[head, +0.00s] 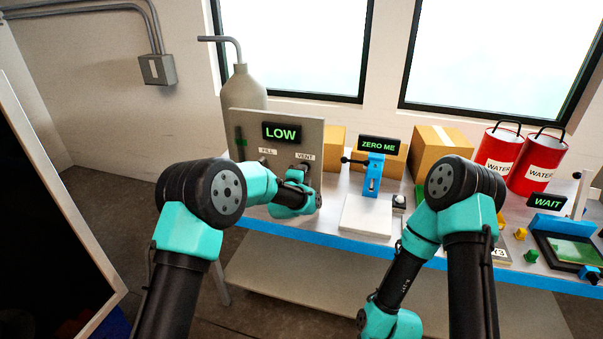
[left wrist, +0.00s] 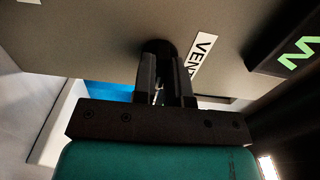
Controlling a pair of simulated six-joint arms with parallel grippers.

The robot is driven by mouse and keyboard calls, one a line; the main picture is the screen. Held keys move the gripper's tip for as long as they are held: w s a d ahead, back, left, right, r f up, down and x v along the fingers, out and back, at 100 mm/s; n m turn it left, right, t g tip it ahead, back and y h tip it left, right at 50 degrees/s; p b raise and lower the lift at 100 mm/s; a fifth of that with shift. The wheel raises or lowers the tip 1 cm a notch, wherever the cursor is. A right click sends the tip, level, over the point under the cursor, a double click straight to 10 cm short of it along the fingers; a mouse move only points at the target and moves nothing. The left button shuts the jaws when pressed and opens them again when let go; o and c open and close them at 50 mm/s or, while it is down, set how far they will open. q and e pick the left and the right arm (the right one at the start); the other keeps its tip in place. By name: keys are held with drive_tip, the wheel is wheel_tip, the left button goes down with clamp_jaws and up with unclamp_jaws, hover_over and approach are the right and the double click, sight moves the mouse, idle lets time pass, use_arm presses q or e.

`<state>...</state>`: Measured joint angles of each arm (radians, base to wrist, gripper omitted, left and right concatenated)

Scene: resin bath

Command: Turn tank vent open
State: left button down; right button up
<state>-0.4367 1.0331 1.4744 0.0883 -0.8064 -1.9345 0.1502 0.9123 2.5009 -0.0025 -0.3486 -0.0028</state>
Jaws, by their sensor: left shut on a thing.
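The tank vent is a dark knob on a grey panel (head: 287,132) in the head view, under a white VENT label (head: 305,156). In the left wrist view, the round black base of the vent knob (left wrist: 158,47) sits on the panel beside the tilted VENT label (left wrist: 203,56). My left gripper (left wrist: 166,75) is shut on the vent knob, its fingers pointing at the panel. They hide most of the knob, so its turn position is unclear. The panel's display (head: 281,133) reads LOW in green. My right arm reaches down at the lower middle; its gripper is out of view.
A FILL label (head: 267,151) is left of the vent, and a grey tank (head: 243,88) stands behind the panel. A blue stand (head: 374,176) with a ZERO ME display (head: 379,145) is to the right. Cardboard boxes (head: 440,142) and red WATER cans (head: 497,150) stand farther right.

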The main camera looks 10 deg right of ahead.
idle(0.3)
use_arm(q)
drive_tip(key=c, duration=1.1)
unclamp_jaws()
drive_tip(key=shift+c, duration=0.2)
drive_tip(key=v, duration=1.7)
drive_tip(key=shift+s, duration=0.2)
